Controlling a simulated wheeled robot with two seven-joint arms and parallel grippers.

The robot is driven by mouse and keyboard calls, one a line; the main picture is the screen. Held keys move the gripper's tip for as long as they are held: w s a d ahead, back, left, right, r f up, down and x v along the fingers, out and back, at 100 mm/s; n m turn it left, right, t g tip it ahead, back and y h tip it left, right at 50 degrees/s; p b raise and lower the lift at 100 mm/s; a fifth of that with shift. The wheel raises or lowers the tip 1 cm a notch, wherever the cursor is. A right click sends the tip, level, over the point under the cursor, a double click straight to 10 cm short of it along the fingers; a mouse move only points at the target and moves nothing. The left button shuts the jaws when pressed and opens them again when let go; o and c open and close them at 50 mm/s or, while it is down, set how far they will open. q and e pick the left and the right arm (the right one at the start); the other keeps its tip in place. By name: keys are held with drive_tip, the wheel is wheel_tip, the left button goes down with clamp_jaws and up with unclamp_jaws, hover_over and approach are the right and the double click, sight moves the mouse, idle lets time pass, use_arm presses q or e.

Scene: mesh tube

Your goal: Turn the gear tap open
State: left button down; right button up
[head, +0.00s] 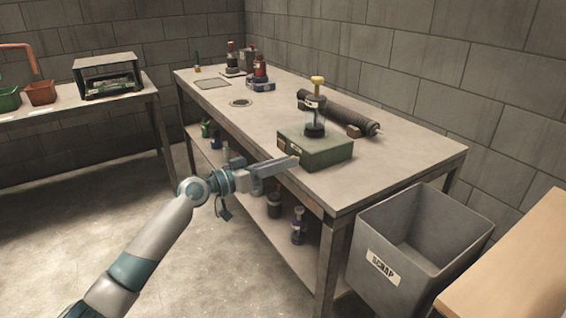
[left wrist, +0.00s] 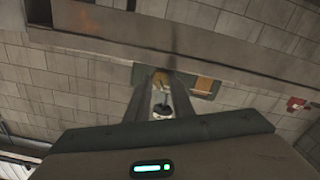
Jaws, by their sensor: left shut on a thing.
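My left gripper (head: 294,162) reaches in from the left to the box's near left side. In the left wrist view, its fingers (left wrist: 160,76) are shut on a small yellowish piece at the box (left wrist: 201,86), which seems to be the gear tap. The fingers hide most of it, so I cannot tell how far it is turned. My right gripper is not in view.
A dark mesh tube (head: 345,112) lies behind the box on the workbench (head: 215,108). Bottles stand at the bench's far end and on its lower shelf. A grey scrap bin (head: 385,272) stands at the bench's right front. A side table (head: 75,110) is at left.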

use_arm(q)
drive_tip(key=c, duration=1.5)
unclamp_jaws()
drive_tip(key=shift+c, duration=0.2)
drive_tip(key=shift+a, duration=0.1)
drive_tip(key=b+v, duration=0.1)
drive_tip(key=v, duration=1.6)
drive_tip(key=shift+s, duration=0.15)
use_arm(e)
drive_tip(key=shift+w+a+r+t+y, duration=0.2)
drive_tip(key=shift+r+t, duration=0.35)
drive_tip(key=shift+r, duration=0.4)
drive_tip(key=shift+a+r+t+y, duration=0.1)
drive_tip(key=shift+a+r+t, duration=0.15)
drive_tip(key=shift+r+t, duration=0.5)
use_arm(q)
drive_tip(key=shift+a, duration=0.1)
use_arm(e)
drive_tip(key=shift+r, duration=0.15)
